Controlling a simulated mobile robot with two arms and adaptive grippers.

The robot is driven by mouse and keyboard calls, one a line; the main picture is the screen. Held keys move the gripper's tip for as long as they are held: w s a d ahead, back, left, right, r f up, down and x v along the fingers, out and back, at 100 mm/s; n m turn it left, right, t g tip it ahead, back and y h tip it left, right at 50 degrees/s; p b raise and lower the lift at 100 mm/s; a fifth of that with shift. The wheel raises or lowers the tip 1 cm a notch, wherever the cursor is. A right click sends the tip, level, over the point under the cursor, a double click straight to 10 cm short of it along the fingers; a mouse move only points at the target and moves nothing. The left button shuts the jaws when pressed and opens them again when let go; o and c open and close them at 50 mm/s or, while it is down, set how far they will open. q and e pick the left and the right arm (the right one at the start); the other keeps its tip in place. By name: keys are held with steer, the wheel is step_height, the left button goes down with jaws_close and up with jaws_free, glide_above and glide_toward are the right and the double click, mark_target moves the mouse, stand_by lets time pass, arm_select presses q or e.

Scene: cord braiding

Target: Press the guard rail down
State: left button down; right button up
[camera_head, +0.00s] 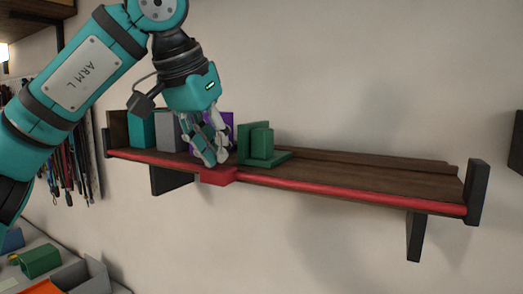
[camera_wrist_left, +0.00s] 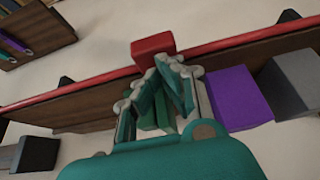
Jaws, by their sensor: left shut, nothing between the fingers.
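The red guard rail (camera_head: 350,195) runs along the front edge of the wooden shelf (camera_head: 400,180), low, about level with the board. A red block-shaped tab (camera_head: 218,177) sticks out from its middle. My left gripper (camera_head: 220,160) is shut and empty, pointing down, with its fingertips just above or against the tab; I cannot tell if they touch. In the left wrist view the fingertips (camera_wrist_left: 168,62) lie right at the red tab (camera_wrist_left: 153,45), and the rail (camera_wrist_left: 235,44) extends to both sides. My right gripper is not in view.
On the shelf stand a teal block (camera_head: 142,130), a grey block (camera_head: 168,130), a purple block (camera_wrist_left: 238,98) partly behind my gripper, and a green stepped piece (camera_head: 262,145) close on the right. The shelf's right half is clear. Cords (camera_head: 70,150) hang at left.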

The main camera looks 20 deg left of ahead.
mark_target(216, 168)
arm_select(q)
step_height(216, 168, up, 3)
steer(key=p, duration=0.2)
steer(key=shift+f+p, duration=0.15)
steer(key=shift+p, duration=0.2)
step_height(216, 168, up, 2)
steer(key=shift+r+p, duration=0.1)
steer(key=shift+p, duration=0.35)
steer(key=shift+r, duration=0.3)
step_height(216, 168, up, 4)
steer(key=shift+f, duration=0.25)
steer(key=shift+f, duration=0.1)
